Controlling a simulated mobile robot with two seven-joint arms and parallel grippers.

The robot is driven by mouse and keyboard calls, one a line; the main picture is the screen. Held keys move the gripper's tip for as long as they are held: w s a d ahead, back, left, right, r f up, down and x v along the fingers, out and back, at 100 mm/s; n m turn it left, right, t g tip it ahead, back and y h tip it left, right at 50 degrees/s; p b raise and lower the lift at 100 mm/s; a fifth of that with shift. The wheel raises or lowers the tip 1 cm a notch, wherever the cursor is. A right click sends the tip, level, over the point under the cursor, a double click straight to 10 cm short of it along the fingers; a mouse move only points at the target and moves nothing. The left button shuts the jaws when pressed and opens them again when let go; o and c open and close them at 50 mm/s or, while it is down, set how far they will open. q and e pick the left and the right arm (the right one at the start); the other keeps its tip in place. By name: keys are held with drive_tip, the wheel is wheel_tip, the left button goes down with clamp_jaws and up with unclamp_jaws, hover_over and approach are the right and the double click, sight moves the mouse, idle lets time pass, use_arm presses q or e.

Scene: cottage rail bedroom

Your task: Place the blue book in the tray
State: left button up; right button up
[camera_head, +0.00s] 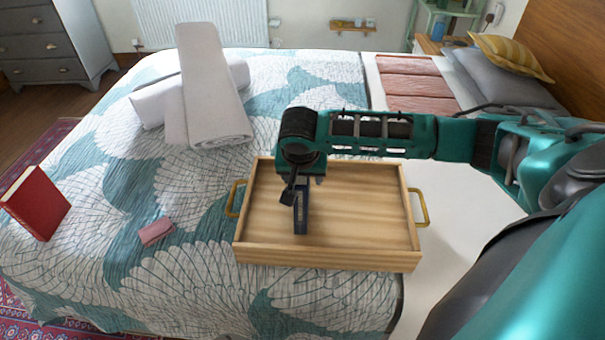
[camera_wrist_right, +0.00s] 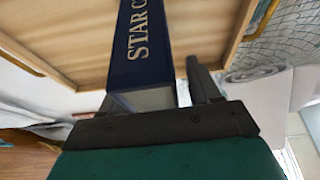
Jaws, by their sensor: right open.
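The blue book (camera_head: 301,212) is inside the wooden tray (camera_head: 360,215), left of the tray's middle, with a narrow side facing my head camera. In the right wrist view the dark blue cover or spine (camera_wrist_right: 140,45) shows gold letters reading "STAR C". My right gripper (camera_head: 293,190) reaches down over the tray at the book's upper end. Its jaws are open, with the book's end close between or beside the fingers; one finger (camera_wrist_right: 200,80) shows clearly, apart from the book. Whether the book's lower edge rests on the tray floor is hard to tell. My left gripper is out of view.
The tray has brass handles (camera_head: 236,198) at both ends and sits on the patterned bed. A red book (camera_head: 36,203) stands at the left, with a small pink item (camera_head: 156,231) between. Rolled white towels (camera_head: 207,95) lie behind. The tray's right half is clear.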

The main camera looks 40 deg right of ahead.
drive_tip(key=p+v, duration=0.2)
drive_tip(key=v, duration=1)
drive_tip(key=shift+w+r, duration=0.1)
drive_tip(key=shift+r, duration=0.05)
drive_tip(key=s+a+f+n+y, duration=0.4)
drive_tip(key=s+a+f+n, duration=0.35)
drive_tip(key=a, duration=0.45)
drive_tip(key=s+d+f+n, duration=0.1)
drive_tip(key=s+d+f, duration=0.1)
drive_tip(key=s, duration=0.4)
drive_tip(key=s+d+f+n, duration=0.1)
drive_tip(key=s+d+f, duration=0.15)
drive_tip(key=s, duration=0.35)
drive_tip(key=w+a+f+n+t+y, duration=0.1)
drive_tip(key=w+a+f+t, duration=0.1)
drive_tip(key=w+f+t, duration=0.5)
drive_tip(key=shift+w+a+f, duration=0.4)
drive_tip(key=shift+w+f, duration=0.25)
